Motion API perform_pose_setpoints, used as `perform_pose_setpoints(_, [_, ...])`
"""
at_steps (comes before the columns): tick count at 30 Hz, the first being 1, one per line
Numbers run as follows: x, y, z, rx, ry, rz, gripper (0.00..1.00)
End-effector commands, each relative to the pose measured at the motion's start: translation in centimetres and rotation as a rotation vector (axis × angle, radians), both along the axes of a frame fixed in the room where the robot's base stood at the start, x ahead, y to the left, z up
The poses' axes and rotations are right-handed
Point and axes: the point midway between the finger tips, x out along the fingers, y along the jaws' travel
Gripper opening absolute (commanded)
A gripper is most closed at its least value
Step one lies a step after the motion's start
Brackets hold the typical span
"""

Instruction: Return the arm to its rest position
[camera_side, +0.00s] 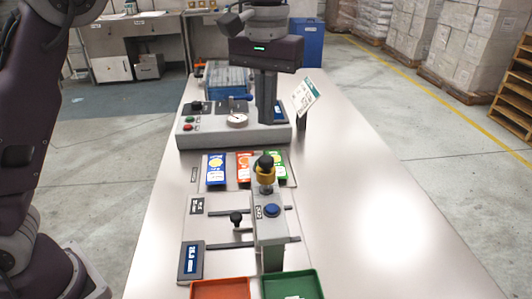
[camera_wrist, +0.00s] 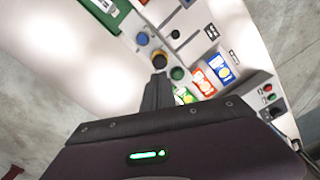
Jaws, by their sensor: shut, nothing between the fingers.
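My gripper (camera_side: 266,121) is shut and empty. It points straight down at the front side of the grey control box (camera_side: 205,138), which partly shows behind it. In the wrist view my gripper's fingers (camera_wrist: 158,78) are together, with nothing held. A grey weighing fixture (camera_side: 268,238) stands nearer the camera, with a blue button (camera_side: 272,210) and a yellow and black knob (camera_side: 265,172) on top. The fixture's blue button also shows in the wrist view (camera_wrist: 142,38). Whether the fingertips touch anything below is hard to tell.
Blue (camera_side: 216,169), orange (camera_side: 244,167) and green (camera_side: 281,168) packets lie between control box and fixture. An orange tray (camera_side: 220,290) and green tray (camera_side: 293,286) sit at the near end. A sign (camera_side: 305,97) stands beside my gripper. The table's right side (camera_side: 370,220) is clear.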

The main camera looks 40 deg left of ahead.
Motion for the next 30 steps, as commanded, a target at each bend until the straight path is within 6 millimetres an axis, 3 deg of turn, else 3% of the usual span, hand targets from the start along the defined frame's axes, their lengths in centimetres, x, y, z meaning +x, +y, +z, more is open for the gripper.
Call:
perform_pose_setpoints(6, [0.0, 0.0, 2.0, 0.0, -0.002, 0.0, 0.0])
perform_pose_setpoints(15, [0.0, 0.0, 2.3, -0.001, 0.0, 0.0, 0.0])
perform_pose_setpoints(18, [-0.9, 1.1, 3.2, -0.028, -0.019, 0.006, 0.0])
perform_pose_setpoints(20, [-2.7, 2.8, 4.5, -0.068, -0.051, 0.009, 0.0])
perform_pose_setpoints(24, [-10.6, 6.7, 6.0, -0.137, -0.189, -0.04, 0.0])
perform_pose_setpoints(26, [-14.4, 7.6, 5.5, -0.129, -0.259, -0.083, 0.0])
perform_pose_setpoints(27, [-16.9, 7.9, 4.6, -0.114, -0.305, -0.112, 0.0])
perform_pose_setpoints(30, [-21.8, 8.5, 1.8, -0.047, -0.401, -0.181, 0.0])
